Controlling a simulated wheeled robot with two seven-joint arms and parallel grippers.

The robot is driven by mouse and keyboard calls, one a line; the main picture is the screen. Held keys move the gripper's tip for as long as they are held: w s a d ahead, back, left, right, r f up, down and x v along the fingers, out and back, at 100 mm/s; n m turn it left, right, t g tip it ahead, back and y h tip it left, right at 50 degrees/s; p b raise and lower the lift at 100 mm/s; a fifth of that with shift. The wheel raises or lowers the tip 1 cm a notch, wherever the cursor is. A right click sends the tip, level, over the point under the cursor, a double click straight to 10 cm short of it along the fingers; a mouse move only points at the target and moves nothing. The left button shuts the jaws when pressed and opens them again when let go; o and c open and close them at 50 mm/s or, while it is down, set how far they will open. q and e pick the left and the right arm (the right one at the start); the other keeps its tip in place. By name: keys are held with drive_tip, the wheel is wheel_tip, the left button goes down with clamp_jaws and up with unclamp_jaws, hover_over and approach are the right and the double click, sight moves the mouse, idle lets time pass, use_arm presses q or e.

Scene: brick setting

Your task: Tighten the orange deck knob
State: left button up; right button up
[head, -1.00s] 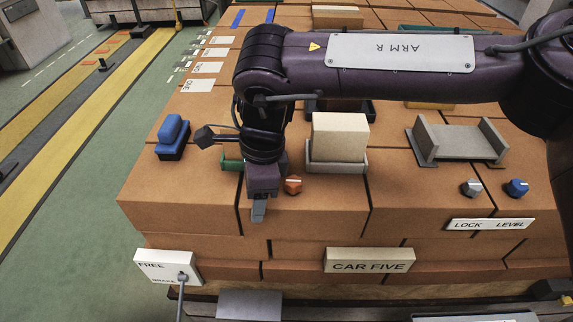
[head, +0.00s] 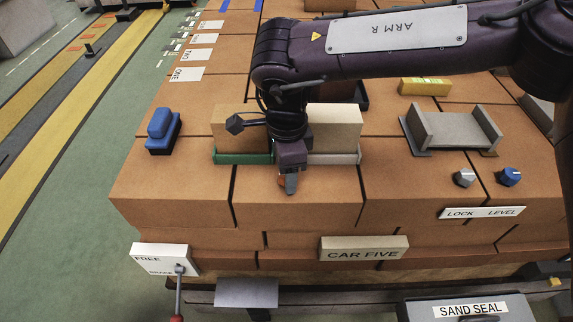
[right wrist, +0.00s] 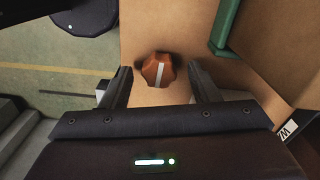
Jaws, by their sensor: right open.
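The orange deck knob (head: 282,182) sits on the brick deck in front of the green holder, partly hidden by my right gripper in the head view. The knob also shows whole in the right wrist view (right wrist: 154,71), with a pale stripe tilted slightly right of upright. My right gripper (head: 291,185) is over the knob. In the right wrist view its fingers (right wrist: 160,82) are apart, one on each side of the knob, with gaps visible between fingers and knob. My left gripper is not in view.
A green holder (head: 243,158) and a grey holder (head: 345,159) with tan block faces (head: 335,127) stand just behind the knob. A blue switch (head: 161,130) is at left. A grey knob (head: 464,178) and a blue knob (head: 509,177) are at right.

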drive_tip(key=shift+s, duration=0.1)
drive_tip(key=shift+c, duration=0.6)
drive_tip(key=c, duration=0.8)
drive_tip(key=shift+c, duration=0.2)
